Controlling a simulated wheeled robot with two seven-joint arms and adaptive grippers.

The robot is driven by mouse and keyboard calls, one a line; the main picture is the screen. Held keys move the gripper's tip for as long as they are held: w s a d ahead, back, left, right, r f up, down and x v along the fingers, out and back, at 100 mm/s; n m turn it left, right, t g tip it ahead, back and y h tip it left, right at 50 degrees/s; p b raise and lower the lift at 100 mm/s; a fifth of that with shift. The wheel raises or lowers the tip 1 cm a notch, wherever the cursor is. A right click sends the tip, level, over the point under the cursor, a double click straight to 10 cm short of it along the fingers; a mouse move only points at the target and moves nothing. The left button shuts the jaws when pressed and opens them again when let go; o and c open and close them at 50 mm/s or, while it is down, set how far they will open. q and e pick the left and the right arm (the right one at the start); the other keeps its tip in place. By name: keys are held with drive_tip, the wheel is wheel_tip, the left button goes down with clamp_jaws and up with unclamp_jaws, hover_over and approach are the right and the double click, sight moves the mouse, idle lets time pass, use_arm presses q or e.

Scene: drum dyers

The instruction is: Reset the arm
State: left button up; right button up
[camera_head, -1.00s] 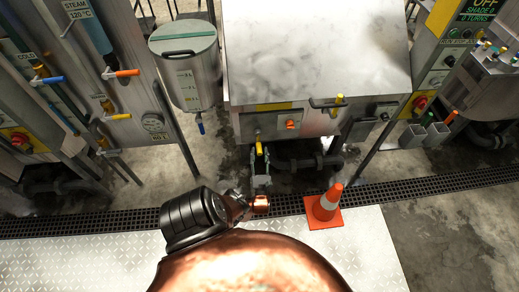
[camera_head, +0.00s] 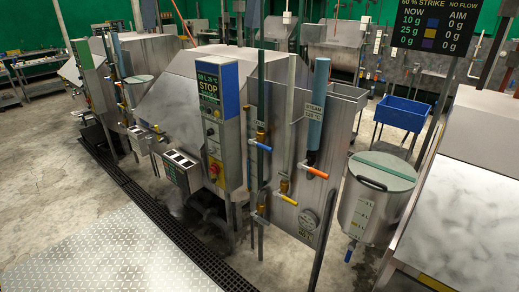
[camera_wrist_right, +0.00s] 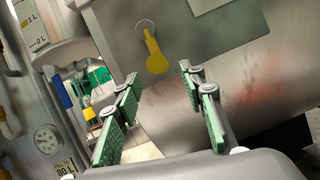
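My right gripper (camera_wrist_right: 160,110) shows in the right wrist view, its two green-padded fingers spread apart with nothing between them. Beyond the fingertips is a grey metal panel (camera_wrist_right: 220,45) with a yellow lever handle (camera_wrist_right: 154,52) hanging down. I cannot tell whether the fingers touch anything, but the lever looks beyond them. Neither of my arms shows in the head view now, and my left gripper is in no view.
The head view shows a steel machine with a control box (camera_head: 212,110), pipes with an orange valve handle (camera_head: 314,172), a lidded steel tank (camera_head: 376,200) and a blue bin (camera_head: 401,113). A floor grate (camera_head: 165,225) borders a tread plate (camera_head: 110,255). Concrete floor (camera_head: 40,165) at left is clear.

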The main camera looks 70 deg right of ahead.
drive_tip(key=w+d+f+m+t+y, duration=0.1)
drive_tip(key=w+d+f+t+y, duration=0.2)
drive_tip(key=w+f+t, duration=0.45)
drive_tip(key=w+d+f+m+t+y, duration=0.1)
drive_tip(key=w+d+f+t+y, duration=0.3)
drive_tip(key=w+f, duration=0.55)
drive_tip(key=w+a+f+m+t+y, duration=0.1)
drive_tip(key=w+a+f+t+y, duration=0.15)
drive_tip(key=w+a+f, duration=0.35)
drive_tip(key=w+a+f+m+t+y, duration=0.1)
drive_tip(key=w+a+f+y, duration=0.2)
drive_tip(key=w, duration=0.4)
drive_tip(key=w+a+f+m+g+y, duration=0.1)
drive_tip(key=a+f+m+g+y, duration=0.1)
drive_tip(key=a, duration=1)
drive_tip(key=w+a+f+m+g+y, duration=0.1)
drive_tip(key=a+f+m+g+y, duration=0.2)
drive_tip(key=a+f+y, duration=0.3)
drive_tip(key=a+f+m, duration=0.1)
drive_tip(key=a+f, duration=0.2)
drive_tip(key=a, duration=0.4)
drive_tip(key=shift+a+f+g, duration=0.2)
drive_tip(key=shift+a+g, duration=0.1)
